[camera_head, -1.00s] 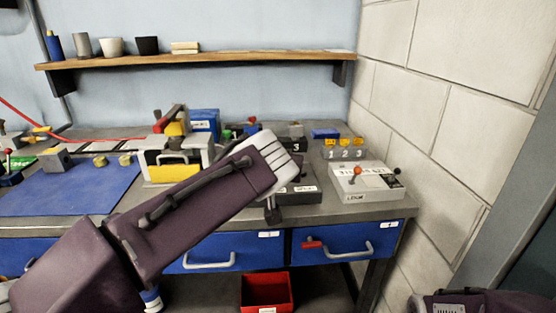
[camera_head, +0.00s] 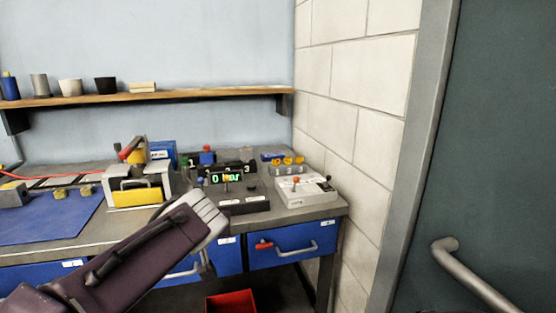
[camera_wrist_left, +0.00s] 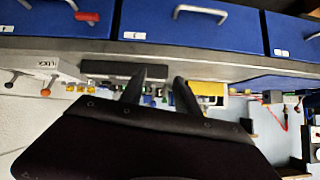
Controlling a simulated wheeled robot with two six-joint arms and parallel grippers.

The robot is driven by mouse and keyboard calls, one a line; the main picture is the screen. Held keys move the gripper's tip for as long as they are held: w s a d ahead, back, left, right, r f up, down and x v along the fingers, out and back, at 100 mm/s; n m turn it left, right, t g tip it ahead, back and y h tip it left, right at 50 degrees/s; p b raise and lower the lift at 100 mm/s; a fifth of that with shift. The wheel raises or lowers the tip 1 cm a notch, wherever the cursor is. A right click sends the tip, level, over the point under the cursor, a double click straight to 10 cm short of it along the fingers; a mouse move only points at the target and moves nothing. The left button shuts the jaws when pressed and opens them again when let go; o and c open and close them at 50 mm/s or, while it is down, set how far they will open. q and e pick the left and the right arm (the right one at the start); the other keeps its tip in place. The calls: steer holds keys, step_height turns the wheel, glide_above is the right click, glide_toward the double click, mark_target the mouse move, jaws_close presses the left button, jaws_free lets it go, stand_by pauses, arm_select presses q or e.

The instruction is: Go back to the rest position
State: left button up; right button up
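My left arm reaches in from the lower left in the head view, over the front edge of the workbench (camera_head: 70,244). Its purple link and pale end cover part of the blue drawers. In the left wrist view my left gripper (camera_wrist_left: 160,92) shows two dark fingers standing apart, with nothing between them. The bench appears upside down there, with the fingers in front of its edge. The left fingers are not clear in the head view. My right gripper is in neither view.
A grey control box (camera_head: 306,192) with small levers stands at the bench's right end. A digital display (camera_head: 226,178) and a grey-yellow machine (camera_head: 137,186) are to its left. A blue drawer (camera_head: 294,243) and a red bin (camera_head: 231,302) are below. A door handle (camera_head: 470,275) is at right.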

arm_select(q)
steer(key=s+a+f+n+g, duration=0.1)
steer(key=s+a+f+g, duration=0.2)
steer(key=f, duration=0.6)
steer(key=s+a+f+g, duration=0.1)
steer(key=s+f+g, duration=0.1)
steer(key=s+f, duration=0.5)
steer(key=s+d+f+m+g+h, duration=0.1)
steer(key=s+d+f+g+h, duration=0.25)
steer(key=s+f, duration=0.9)
step_height(320, 180, up, 23)
steer(key=w+m+p, duration=0.1)
steer(key=p, duration=2.3)
steer(key=shift+w+m+p, duration=0.3)
steer(key=shift+w, duration=0.1)
steer(key=shift+g, duration=0.25)
